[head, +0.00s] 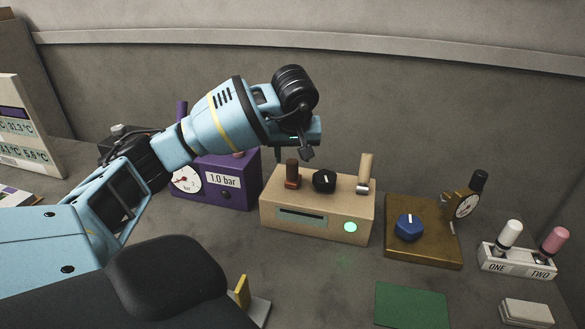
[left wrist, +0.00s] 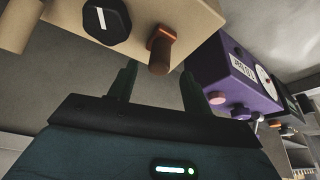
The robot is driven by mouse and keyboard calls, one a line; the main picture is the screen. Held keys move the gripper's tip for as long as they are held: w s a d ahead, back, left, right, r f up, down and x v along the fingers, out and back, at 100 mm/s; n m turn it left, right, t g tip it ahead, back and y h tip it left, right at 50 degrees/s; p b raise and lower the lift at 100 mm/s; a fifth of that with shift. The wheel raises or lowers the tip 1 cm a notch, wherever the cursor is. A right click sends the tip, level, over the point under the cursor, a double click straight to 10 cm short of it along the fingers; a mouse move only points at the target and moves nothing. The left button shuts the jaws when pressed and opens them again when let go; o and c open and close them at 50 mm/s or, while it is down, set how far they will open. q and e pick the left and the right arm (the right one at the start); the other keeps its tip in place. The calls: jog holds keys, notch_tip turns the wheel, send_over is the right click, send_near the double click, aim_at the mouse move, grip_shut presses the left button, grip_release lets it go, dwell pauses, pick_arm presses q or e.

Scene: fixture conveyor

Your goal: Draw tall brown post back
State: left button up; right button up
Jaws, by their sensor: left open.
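A short-looking brown post (head: 292,173) with a reddish-brown base stands on top of the tan box (head: 316,216), at its left end. In the left wrist view the brown post (left wrist: 160,50) shows just beyond and between my fingertips. My left gripper (head: 293,152) is open and empty, just above and close to the brown post. Its two dark fingers (left wrist: 158,85) are spread apart in the left wrist view; I cannot tell whether they touch the post. My right gripper is not in view.
The box also carries a black knob (head: 324,181), a tall tan post (head: 366,170) and a green light (head: 350,226). A purple gauge box (head: 237,185) stands close on the left. A brown plate with a blue knob (head: 409,227) is right.

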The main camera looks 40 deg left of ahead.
aim_at(292, 171)
pick_arm(q)
jog(key=shift+x, duration=3.9)
grip_shut()
